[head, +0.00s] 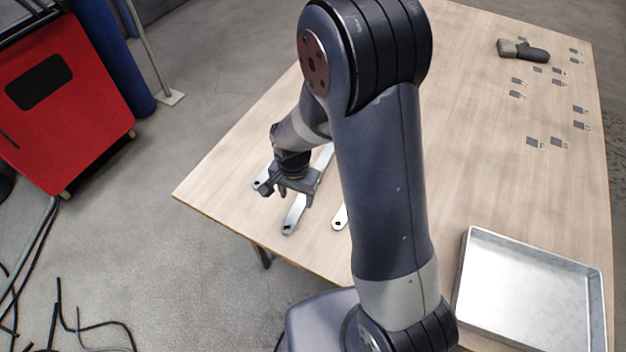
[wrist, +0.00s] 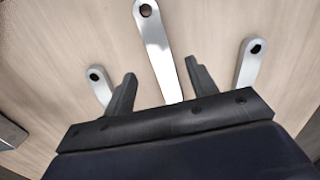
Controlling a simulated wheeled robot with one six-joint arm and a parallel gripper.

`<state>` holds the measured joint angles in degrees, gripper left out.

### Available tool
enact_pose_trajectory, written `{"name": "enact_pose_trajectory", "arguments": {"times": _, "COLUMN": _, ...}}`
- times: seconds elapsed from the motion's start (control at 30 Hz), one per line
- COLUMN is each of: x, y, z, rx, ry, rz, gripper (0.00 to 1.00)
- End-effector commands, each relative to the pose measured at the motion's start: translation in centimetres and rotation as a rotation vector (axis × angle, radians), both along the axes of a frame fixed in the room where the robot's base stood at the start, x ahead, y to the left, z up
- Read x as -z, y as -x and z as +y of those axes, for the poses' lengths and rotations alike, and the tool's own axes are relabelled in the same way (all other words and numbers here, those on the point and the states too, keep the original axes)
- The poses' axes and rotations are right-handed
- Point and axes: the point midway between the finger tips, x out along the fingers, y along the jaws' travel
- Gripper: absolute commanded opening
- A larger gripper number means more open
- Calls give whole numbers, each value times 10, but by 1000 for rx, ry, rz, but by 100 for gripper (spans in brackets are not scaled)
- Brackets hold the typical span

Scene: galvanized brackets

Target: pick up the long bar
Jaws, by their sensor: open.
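Three pale metal bars with a hole near the end lie on the wooden table. The middle bar (head: 294,215) runs under my gripper (head: 287,194) and looks the longest, though the others are partly hidden. In the wrist view the middle bar (wrist: 157,45) passes between the two fingers of my gripper (wrist: 160,70), which is open and empty. A left bar (head: 260,184) also shows in the wrist view (wrist: 99,84), beside the left finger. A right bar (head: 340,218) shows right of the right finger in the wrist view (wrist: 247,65). I cannot tell how high the fingers are above the table.
An empty metal tray (head: 530,290) stands at the table's near right. Several small grey plates (head: 559,142) and a dark-handled tool (head: 523,51) lie at the far right. The table (head: 480,180) is clear between them. A red cabinet (head: 62,95) stands on the floor at left.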

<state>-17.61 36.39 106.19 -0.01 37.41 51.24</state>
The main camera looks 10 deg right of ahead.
Motion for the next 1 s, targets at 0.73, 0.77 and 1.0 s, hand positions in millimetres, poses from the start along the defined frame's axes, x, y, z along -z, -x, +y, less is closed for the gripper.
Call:
{"name": "enact_pose_trajectory", "arguments": {"times": 0.73, "x": 53, "y": -7, "z": -4, "rx": 0, "ry": 1, "rz": -1, "gripper": 55}}
{"name": "enact_pose_trajectory", "arguments": {"times": 0.77, "x": 53, "y": -7, "z": -4, "rx": 0, "ry": 1, "rz": -1, "gripper": 55}}
{"name": "enact_pose_trajectory", "arguments": {"times": 1.0, "x": 53, "y": -6, "z": -4, "rx": 0, "ry": 1, "rz": -1, "gripper": 39}}
